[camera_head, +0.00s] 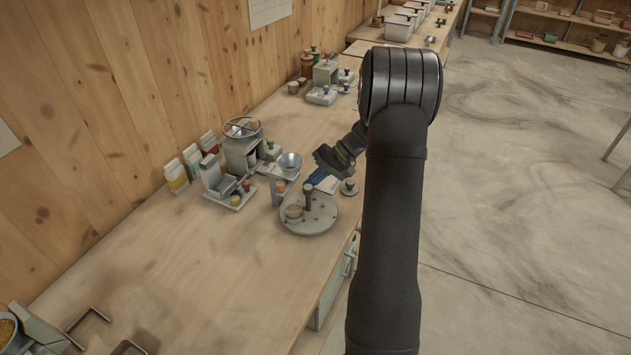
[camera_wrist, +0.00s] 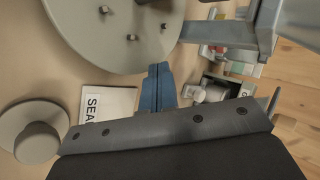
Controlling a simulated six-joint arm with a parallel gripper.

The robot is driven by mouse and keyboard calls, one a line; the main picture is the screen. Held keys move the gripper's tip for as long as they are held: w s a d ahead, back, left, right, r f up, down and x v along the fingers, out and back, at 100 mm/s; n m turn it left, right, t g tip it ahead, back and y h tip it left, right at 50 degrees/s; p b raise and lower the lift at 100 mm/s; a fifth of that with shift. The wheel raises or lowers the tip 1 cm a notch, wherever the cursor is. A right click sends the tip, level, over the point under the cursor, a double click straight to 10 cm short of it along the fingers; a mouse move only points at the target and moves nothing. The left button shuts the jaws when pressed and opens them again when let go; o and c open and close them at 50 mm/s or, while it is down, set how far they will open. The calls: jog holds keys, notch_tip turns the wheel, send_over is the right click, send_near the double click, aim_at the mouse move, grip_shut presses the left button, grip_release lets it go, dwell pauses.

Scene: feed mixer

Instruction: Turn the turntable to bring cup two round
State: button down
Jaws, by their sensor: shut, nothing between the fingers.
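The turntable (camera_head: 318,222) is a round grey disc with a central post and small pegs, on the bench near its front edge. My gripper (camera_head: 315,178) has blue fingers and is shut and empty just beyond the disc's far edge. In the wrist view the blue fingers (camera_wrist: 157,88) are together beside the edge of the turntable (camera_wrist: 105,35), where several pegs show. I cannot tell whether they touch it. No cup shows in the wrist view.
A grey round knob (camera_head: 349,187) stands right of the gripper, and also shows in the wrist view (camera_wrist: 36,140). A white card (camera_wrist: 106,108) with partly hidden lettering lies close by. A metal funnel (camera_head: 290,162) stands behind left.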

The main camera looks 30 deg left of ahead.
aim_at(288, 198)
jog(key=shift+s+a+n+g+h, duration=0.25)
jog(key=shift+a+n+g+h, duration=0.2)
jog(key=shift+n, duration=0.3)
jog(key=shift+s+a+n+g+h, duration=0.3)
jog(key=shift+a+n+h, duration=0.2)
jog(key=shift+n, duration=0.25)
jog(key=shift+s+a+n+g+h, duration=0.3)
jog(key=shift+a+n+h, duration=0.1)
jog(key=shift+n+h, duration=0.25)
jog(key=shift+s+a+n+g+h, duration=0.25)
jog(key=shift+a+n+h, duration=0.15)
jog(key=shift+n, duration=0.35)
jog(key=shift+s+a+n+h, duration=0.25)
jog(key=shift+s+n+h, duration=0.2)
jog(key=shift+n+h, duration=0.2)
jog(key=shift+s+a+n+g+h, duration=0.2)
jog(key=shift+n+h, duration=0.35)
jog(key=shift+n, duration=0.2)
jog(key=shift+s+a+n+g+h, duration=0.1)
jog(key=shift+s+n+h, duration=0.05)
jog(key=shift+n+h, duration=0.45)
jog(key=shift+n, duration=0.3)
